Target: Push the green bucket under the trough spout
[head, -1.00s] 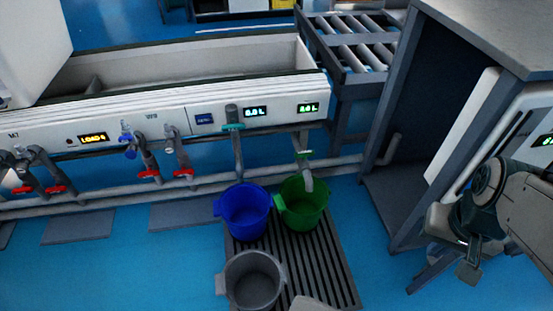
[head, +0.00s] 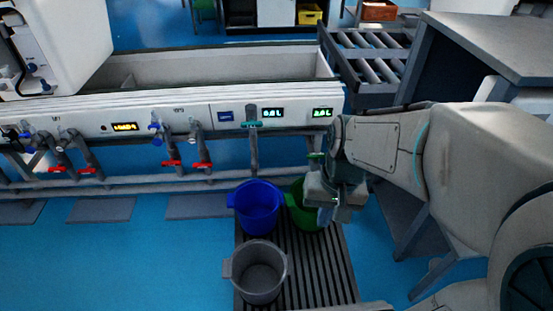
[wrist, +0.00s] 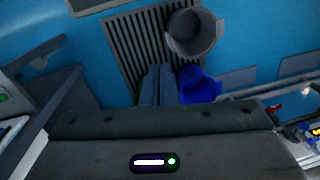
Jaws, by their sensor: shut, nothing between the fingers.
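The green bucket (head: 303,213) stands upright on the slatted grate, right of the blue bucket, partly hidden by my arm. Its rim is near the right trough spout, whose green handle (head: 316,157) shows beside my arm; the spout's lower end is hidden. My gripper (head: 326,216) is shut and empty, pointing down in front of or over the green bucket; I cannot tell whether it touches.
The blue bucket (head: 257,208) stands under the left spout, close to the green one. A grey bucket (head: 260,271) stands in front on the grate (head: 329,275). The trough (head: 215,70) runs behind. A grey-framed bench (head: 490,40) stands at the right.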

